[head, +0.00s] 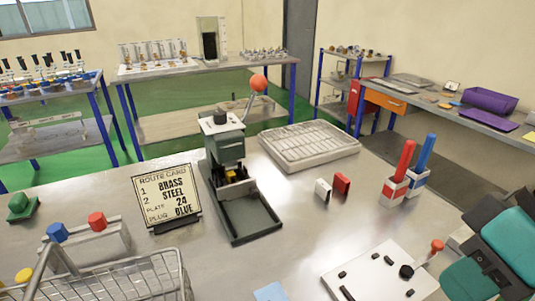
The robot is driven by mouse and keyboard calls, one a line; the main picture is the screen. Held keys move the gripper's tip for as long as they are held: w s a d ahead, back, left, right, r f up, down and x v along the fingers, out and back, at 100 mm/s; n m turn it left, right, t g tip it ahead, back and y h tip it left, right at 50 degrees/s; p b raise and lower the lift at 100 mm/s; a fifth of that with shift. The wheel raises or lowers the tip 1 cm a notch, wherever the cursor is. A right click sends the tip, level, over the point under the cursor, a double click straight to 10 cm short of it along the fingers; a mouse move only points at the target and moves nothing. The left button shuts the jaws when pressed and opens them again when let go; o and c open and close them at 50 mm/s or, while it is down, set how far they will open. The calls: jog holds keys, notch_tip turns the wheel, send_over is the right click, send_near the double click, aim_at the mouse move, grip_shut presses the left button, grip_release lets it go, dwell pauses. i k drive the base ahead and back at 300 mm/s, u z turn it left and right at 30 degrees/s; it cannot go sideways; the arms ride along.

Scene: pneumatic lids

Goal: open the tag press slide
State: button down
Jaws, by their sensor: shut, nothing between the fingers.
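The tag press (225,150) stands upright near the middle of the metal table, grey-green with a dark round cap on top. Its lever, ending in an orange ball knob (258,83), sticks up behind it to the right. A long shallow base (250,219) reaches from the press toward me; its front part looks empty. A small yellow piece (231,173) and dark parts show in the opening under the head. I cannot tell which part is the slide or how far it is drawn. Teal and black parts of my arm show at the lower right; my gripper's fingertips are not seen.
A route card (169,196) stands close left of the press. A pale ribbed tray (308,146) lies behind right. White and red blocks (341,183) and red and blue upright handles (403,159) are to the right. A wire basket (120,279) and pale panel (380,272) are in front.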

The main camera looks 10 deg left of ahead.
aim_at(234, 183)
jog(key=u, duration=0.05)
jog(key=k, duration=0.5)
jog(key=u, duration=1.35)
jog(key=i, duration=0.3)
jog(key=z, duration=0.2)
